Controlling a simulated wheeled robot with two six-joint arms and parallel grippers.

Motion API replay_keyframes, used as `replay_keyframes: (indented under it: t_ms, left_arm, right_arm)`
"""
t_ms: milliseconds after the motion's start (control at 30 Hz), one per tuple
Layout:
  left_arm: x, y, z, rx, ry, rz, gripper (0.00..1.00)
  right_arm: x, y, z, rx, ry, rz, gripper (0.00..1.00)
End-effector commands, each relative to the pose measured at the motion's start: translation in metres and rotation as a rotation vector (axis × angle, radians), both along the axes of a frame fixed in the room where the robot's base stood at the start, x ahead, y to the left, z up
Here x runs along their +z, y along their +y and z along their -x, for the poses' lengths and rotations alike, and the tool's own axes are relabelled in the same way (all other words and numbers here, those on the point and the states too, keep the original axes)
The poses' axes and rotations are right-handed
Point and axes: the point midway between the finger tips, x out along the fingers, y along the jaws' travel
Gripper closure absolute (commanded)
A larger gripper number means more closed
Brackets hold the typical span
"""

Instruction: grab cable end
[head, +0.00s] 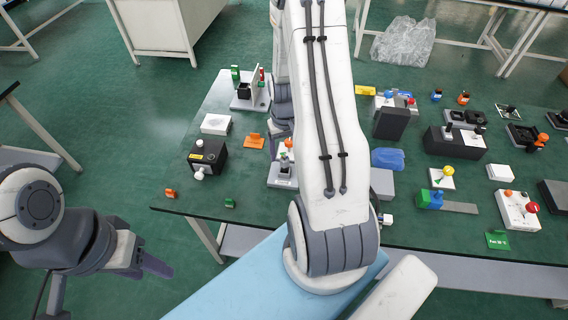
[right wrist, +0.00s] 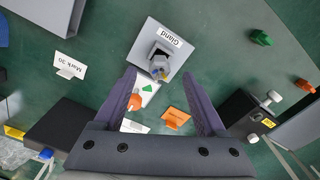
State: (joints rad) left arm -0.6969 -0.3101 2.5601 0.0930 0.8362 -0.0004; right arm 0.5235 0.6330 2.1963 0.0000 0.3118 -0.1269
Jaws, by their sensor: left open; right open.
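A pale plate labelled "Gland" (right wrist: 148,38) carries a grey block-like fitting (right wrist: 160,60) in the right wrist view. In the head view the fitting (head: 284,166) stands left of my right arm. I cannot make out a cable end for certain; a small yellowish detail shows at the fitting's near end. My right gripper (right wrist: 165,85) is open and empty, its fingers apart on either side, short of the fitting. An orange-tipped piece (right wrist: 134,102) lies between the fingers. My left gripper (head: 155,265) is open, off the table's left front, away from the objects.
A black box with a white knob (head: 207,157) and an orange tag (head: 253,141) are left of the fitting. A green piece (head: 230,203) and an orange piece (head: 170,193) lie near the front edge. My right arm hides the table's middle. Several devices crowd the right.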

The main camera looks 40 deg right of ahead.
Motion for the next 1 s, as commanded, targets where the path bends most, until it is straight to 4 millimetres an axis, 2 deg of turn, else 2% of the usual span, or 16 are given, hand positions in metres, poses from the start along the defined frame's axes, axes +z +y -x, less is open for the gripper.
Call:
replay_keyframes:
  t_ms: [133, 300, 567, 600, 667, 700, 767, 800, 1000]
  left_arm:
    - [0.008, 0.0, 0.0, 0.0, 0.0, 0.0, 0.5]
    - [0.009, 0.0, 0.0, 0.0, 0.0, 0.0, 0.5]
    - [0.009, 0.0, 0.0, 0.0, 0.0, 0.0, 0.5]
    - [0.009, 0.0, 0.0, 0.0, 0.0, 0.0, 0.5]
    - [0.009, 0.0, 0.0, 0.0, 0.0, 0.0, 0.5]
    - [0.009, 0.0, 0.0, 0.0, 0.0, 0.0, 0.5]
    - [0.009, 0.0, 0.0, 0.0, 0.0, 0.0, 0.5]
    - [0.009, 0.0, 0.0, 0.0, 0.0, 0.0, 0.5]
    - [0.009, 0.0, 0.0, 0.0, 0.0, 0.0, 0.5]
  right_arm:
    - [-0.02, 0.0, 0.002, 0.001, 0.005, -0.003, 0.27]
    - [-0.039, 0.0, 0.0, 0.003, 0.002, -0.002, 0.27]
    - [-0.043, 0.0, 0.0, 0.003, 0.0, 0.0, 0.27]
    - [-0.043, 0.0, 0.0, 0.003, 0.0, 0.0, 0.31]
    - [-0.043, 0.0, 0.0, 0.004, 0.0, 0.0, 0.53]
    - [-0.043, 0.0, 0.0, 0.004, 0.0, 0.0, 0.69]
    - [-0.043, 0.0, 0.0, 0.004, 0.0, 0.0, 0.92]
    - [-0.043, 0.001, 0.0, 0.004, 0.0, 0.0, 1.0]
    - [-0.043, 0.001, 0.0, 0.004, 0.0, 0.0, 1.0]
